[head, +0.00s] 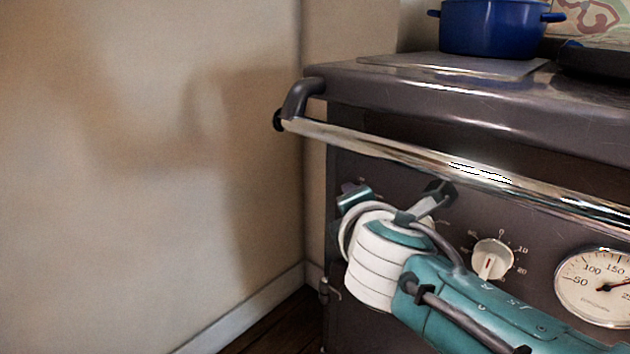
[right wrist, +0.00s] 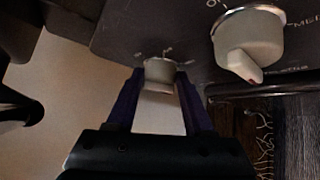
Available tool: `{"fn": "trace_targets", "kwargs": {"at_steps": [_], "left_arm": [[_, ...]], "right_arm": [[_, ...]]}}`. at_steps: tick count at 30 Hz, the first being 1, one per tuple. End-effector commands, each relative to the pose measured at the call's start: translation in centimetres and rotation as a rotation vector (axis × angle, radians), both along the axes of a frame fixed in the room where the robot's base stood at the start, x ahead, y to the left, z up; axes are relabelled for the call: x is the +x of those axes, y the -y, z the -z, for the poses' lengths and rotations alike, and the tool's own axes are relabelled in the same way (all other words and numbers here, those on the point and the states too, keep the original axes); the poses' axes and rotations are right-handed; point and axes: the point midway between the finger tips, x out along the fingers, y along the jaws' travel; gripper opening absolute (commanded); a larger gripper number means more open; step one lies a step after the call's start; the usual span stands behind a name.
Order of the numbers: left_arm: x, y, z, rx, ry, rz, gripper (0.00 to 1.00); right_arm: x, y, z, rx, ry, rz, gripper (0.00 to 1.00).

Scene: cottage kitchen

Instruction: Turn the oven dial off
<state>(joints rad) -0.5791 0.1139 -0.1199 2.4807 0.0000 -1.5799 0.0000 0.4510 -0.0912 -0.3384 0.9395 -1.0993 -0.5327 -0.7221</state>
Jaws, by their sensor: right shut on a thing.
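My right gripper (right wrist: 157,82) is shut on a pale dial (right wrist: 160,68) on the dark oven panel, with one dark finger on each side of it. Small white marks show around this dial, too small to read. In the head view the right gripper (head: 438,192) is at the panel below the rail, and my wrist and forearm hide most of that dial. A larger white dial (right wrist: 248,45) sits to the right in the wrist view, apart from the fingers, with partly cut-off lettering around it. My left gripper is not in view.
A shiny rail (head: 400,148) runs across the oven front just above my gripper. A numbered white dial (head: 493,258) and a round gauge (head: 598,288) lie to the right. A blue pot (head: 492,27) stands on the stove top. Bare wall (head: 150,180) fills the left.

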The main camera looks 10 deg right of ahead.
Motion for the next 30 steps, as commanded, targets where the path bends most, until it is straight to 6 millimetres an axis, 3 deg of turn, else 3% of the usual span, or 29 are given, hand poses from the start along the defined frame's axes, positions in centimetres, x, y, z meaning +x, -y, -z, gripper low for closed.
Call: {"fn": "trace_targets", "kwargs": {"at_steps": [5, 6, 12, 23, 30], "left_arm": [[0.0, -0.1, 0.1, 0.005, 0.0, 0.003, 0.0], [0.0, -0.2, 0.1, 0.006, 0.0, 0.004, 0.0], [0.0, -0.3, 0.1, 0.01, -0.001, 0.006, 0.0], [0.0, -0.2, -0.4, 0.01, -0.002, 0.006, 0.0], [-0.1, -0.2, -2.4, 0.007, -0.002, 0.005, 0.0]], "right_arm": [[-0.1, 0.0, 0.2, -0.005, -0.003, -0.001, 0.0], [-0.1, 0.0, 0.2, -0.005, -0.003, -0.001, 0.56], [0.0, 0.0, 0.1, -0.002, 0.0, -0.001, 0.78], [-0.4, -0.1, -0.2, -0.001, 0.001, -0.001, 0.8], [-4.2, -0.8, -0.6, -0.001, -0.004, -0.002, 0.8]]}}
